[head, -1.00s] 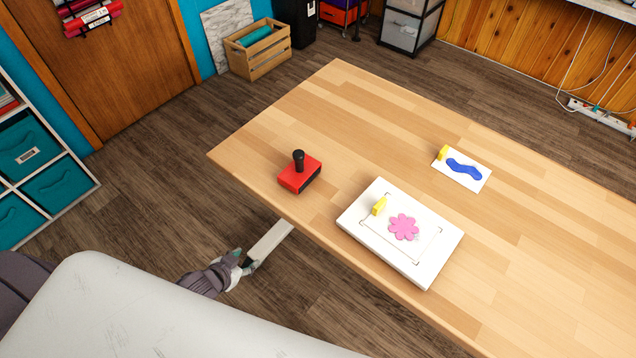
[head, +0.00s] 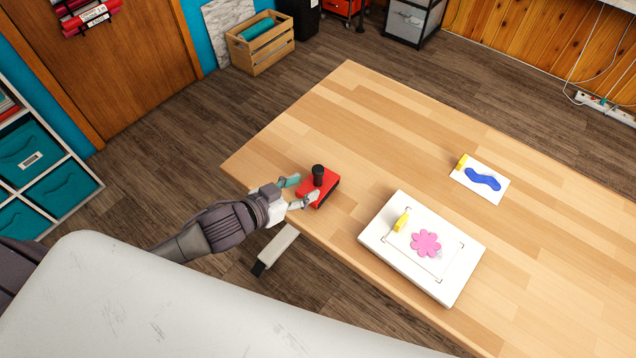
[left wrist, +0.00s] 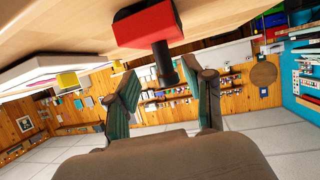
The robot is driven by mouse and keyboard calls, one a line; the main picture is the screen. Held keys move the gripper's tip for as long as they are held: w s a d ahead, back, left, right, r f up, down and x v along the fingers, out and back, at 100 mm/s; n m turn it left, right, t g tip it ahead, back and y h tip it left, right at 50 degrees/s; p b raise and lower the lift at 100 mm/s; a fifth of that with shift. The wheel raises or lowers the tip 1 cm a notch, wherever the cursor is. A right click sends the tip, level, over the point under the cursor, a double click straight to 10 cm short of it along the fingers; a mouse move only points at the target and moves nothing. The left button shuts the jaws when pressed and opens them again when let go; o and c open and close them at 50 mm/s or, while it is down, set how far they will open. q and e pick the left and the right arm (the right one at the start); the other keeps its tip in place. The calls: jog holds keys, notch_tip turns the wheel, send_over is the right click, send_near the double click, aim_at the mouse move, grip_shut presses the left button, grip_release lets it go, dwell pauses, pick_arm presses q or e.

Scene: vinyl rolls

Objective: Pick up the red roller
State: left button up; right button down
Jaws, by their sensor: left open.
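The red roller (head: 322,191) is a red block with an upright black handle, standing on the wooden table (head: 400,130) near its left corner. My left gripper (head: 298,191) is open at the table's edge, with its fingertips right by the roller. In the left wrist view, which is turned over, the roller (left wrist: 146,26) shows its black handle (left wrist: 164,62) between the two spread fingers of the gripper (left wrist: 166,90). I cannot tell whether a finger touches it. My right gripper is not in view.
A white board (head: 376,238) with a pink flower (head: 426,243) and a yellow clip lies to the roller's right. A white card (head: 492,192) with a blue shape lies farther back. The table between them and the far edge is clear.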

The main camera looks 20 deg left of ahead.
aim_at(315, 180)
pick_arm(q)
jog(key=shift+w+d+f, duration=0.2)
jog(key=shift+w+d, duration=0.15)
jog(key=shift+w, duration=0.2)
jog(key=shift+p+x, duration=0.5)
jog(key=shift+x, duration=2.15)
jog(key=shift+a+r, duration=0.1)
jog(key=shift+a, duration=0.1)
grip_shut()
